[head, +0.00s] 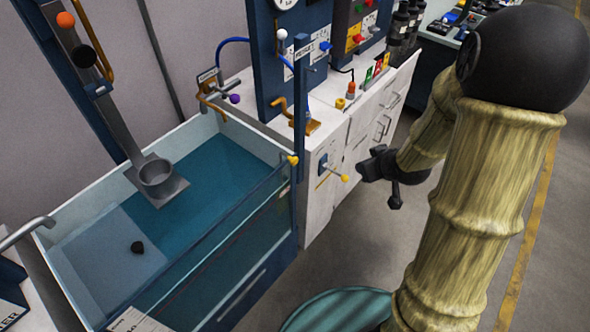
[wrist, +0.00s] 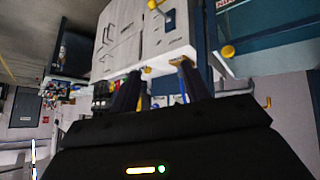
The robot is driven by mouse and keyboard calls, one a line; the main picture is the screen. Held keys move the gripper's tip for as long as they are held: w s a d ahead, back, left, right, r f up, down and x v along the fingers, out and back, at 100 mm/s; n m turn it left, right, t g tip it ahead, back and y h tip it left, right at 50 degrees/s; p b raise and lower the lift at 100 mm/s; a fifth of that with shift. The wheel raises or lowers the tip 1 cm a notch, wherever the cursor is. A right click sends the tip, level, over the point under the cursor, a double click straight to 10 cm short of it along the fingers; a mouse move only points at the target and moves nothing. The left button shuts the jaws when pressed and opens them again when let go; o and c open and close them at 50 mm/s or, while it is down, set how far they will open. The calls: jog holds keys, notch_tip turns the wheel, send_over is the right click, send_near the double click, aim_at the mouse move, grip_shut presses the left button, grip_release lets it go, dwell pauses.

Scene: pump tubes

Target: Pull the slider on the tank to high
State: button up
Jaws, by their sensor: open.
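The tank (head: 272,262) is an open, glass-fronted box of blue water on the left in the head view. A small yellow knob (head: 293,159), which looks like the slider's handle, sits at its near right corner beside a dark blue upright post (head: 300,115). What seems to be the same knob (wrist: 228,51) shows right of centre in the wrist view, where the scene looks upside down. My gripper (head: 378,178) is black, open and empty, right of the tank and apart from the knob. Its two dark fingers (wrist: 160,75) point towards the white cabinet in the wrist view. The slider's scale is not readable.
A white cabinet (head: 385,108) with another yellow-tipped lever (head: 344,178) on its end panel stands beyond the tank. Blue panels with gauges and valves rise above it. A metal chute with a cup (head: 158,176) hangs over the tank. Grey floor is clear near my gripper.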

aim_at(296, 161)
jog(key=a+f+n+t+y+b, duration=0.3)
jog(key=a+f+n+y+b, duration=0.2)
jog(key=f+y+b, duration=0.5)
notch_tip(296, 161, down, 2)
jog(key=a+y, duration=0.1)
jog(key=y, duration=0.1)
jog(key=shift+w+f+y, duration=0.25)
jog(key=shift+w+y, duration=0.15)
jog(key=shift+a, duration=0.15)
jog(key=p+x, duration=0.2)
jog(key=x, duration=1.5)
jog(key=shift+w+a+p, duration=0.15)
jog(key=shift+w+p, duration=0.05)
jog(key=shift+p, duration=0.15)
